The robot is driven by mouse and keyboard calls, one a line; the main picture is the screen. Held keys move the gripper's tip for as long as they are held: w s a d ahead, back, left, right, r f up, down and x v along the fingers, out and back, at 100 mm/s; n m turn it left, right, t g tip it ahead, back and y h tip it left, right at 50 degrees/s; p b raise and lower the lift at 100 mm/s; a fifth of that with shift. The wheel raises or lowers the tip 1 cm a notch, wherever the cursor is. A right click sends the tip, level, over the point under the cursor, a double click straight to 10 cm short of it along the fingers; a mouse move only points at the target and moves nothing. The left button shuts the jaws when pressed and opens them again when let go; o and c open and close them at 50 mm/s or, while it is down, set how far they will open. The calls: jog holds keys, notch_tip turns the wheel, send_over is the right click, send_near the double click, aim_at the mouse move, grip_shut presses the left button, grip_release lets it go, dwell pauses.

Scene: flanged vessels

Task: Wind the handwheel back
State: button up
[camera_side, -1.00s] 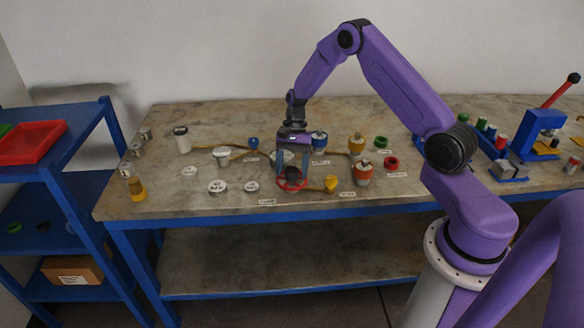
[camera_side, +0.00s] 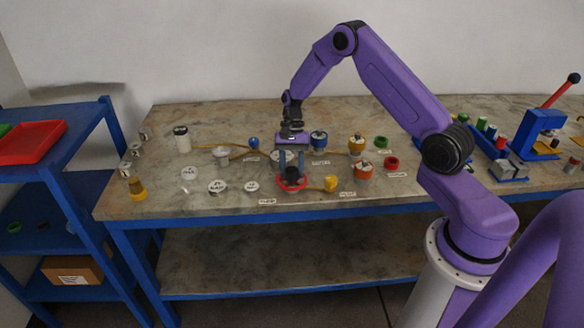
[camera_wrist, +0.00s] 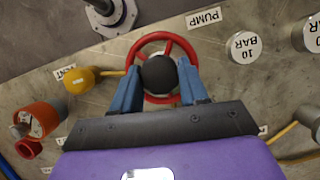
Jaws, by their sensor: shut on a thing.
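The red handwheel (camera_side: 281,187) lies near the front edge of the bench, below my gripper (camera_side: 291,177). In the wrist view the red rim of the handwheel (camera_wrist: 163,37) shows with spokes and a round black hub (camera_wrist: 160,73). My gripper's two blue fingers (camera_wrist: 160,85) stand on either side of the hub, inside or over the rim, and are shut on the wheel at its middle. The fingertips and the lower part of the hub are partly hidden. A "PUMP" label (camera_wrist: 204,19) lies close to the wheel.
A yellow knob (camera_wrist: 80,79) and an orange-red fitting (camera_wrist: 40,118) stand left of the wheel in the wrist view. A "10 BAR" disc (camera_wrist: 244,47) lies to its right. Several flanged pieces, including a blue-topped one (camera_side: 319,140), stand behind the gripper.

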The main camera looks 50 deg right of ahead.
jog(key=n+g+h, duration=0.1)
jog(key=n, duration=0.4)
jog(key=shift+w+a, duration=0.1)
jog(key=shift+a, duration=0.05)
jog(key=n+h, duration=0.1)
jog(key=n, duration=0.1)
jog(key=n+h, duration=0.1)
jog(key=n, duration=0.2)
jog(key=shift+a+g, duration=0.1)
jog(key=shift+g, duration=0.2)
jog(key=shift+n, duration=0.3)
jog(key=o, duration=1.1)
jog(key=shift+c, duration=0.2)
jog(key=v, duration=1.7)
jog(key=shift+w+a+r, duration=0.15)
jog(key=shift+a+r, duration=0.05)
jog(key=shift+a, duration=0.15)
